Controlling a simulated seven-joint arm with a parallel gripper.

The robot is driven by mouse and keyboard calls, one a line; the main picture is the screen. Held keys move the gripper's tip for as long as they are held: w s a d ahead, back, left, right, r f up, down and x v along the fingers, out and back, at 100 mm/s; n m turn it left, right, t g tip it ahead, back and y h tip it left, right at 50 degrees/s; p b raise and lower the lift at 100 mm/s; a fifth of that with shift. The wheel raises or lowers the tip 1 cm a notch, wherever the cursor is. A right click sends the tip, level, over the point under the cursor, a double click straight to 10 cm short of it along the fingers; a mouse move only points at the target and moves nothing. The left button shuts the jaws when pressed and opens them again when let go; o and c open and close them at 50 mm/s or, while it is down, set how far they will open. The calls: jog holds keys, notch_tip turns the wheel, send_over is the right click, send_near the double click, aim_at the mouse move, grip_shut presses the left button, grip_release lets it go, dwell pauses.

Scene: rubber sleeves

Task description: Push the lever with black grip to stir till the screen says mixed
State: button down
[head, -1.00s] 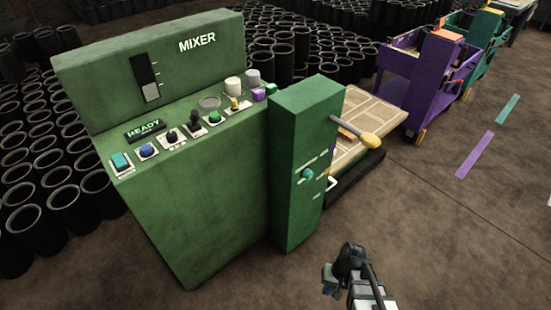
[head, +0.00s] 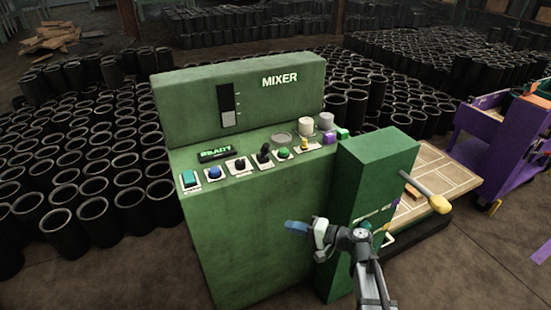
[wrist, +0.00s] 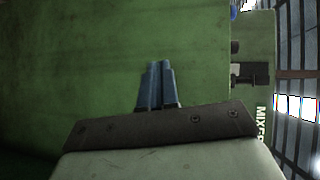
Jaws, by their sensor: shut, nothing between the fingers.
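The green mixer console (head: 250,245) has a small screen (head: 216,153) with green letters that read READY. On its sloped panel, a black-gripped lever (head: 264,154) stands upright between a smaller dark control (head: 240,164) and a green button (head: 284,153). My gripper (head: 292,226) is in front of the console's front face, below and to the right of the lever, and apart from it. Its blue fingers are together and empty. In the wrist view the shut fingers (wrist: 155,82) point at the green face. The lever cannot be made out there.
A teal button (head: 190,178), a blue button (head: 214,172) and a yellow-topped lever (head: 305,144) share the panel. A green post (head: 375,170) stands at right, with a yellow-gripped handle (head: 425,190) sticking out. Black rubber sleeves (head: 85,165) crowd the floor behind.

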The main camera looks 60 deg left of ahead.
aim_at(268, 149)
jog(key=w+a+r+y, duration=0.1)
jog(key=w+r+y, duration=0.2)
jog(key=r+y, duration=0.1)
jog(key=w+a+r+m+y, duration=0.1)
jog(key=w+a+r+y, duration=0.1)
jog(key=r+y, duration=0.2)
notch_tip(268, 149, up, 3)
jog(key=shift+w+r, duration=0.2)
jog(key=shift+w, duration=0.2)
jog(key=shift+a, duration=0.1)
jog(key=x, duration=1.4)
jog(key=shift+w, duration=0.15)
jog(key=shift+r, duration=0.1)
jog(key=shift+r+m+t, duration=0.15)
jog(key=shift+m+t, duration=0.15)
jog(key=shift+t, duration=0.2)
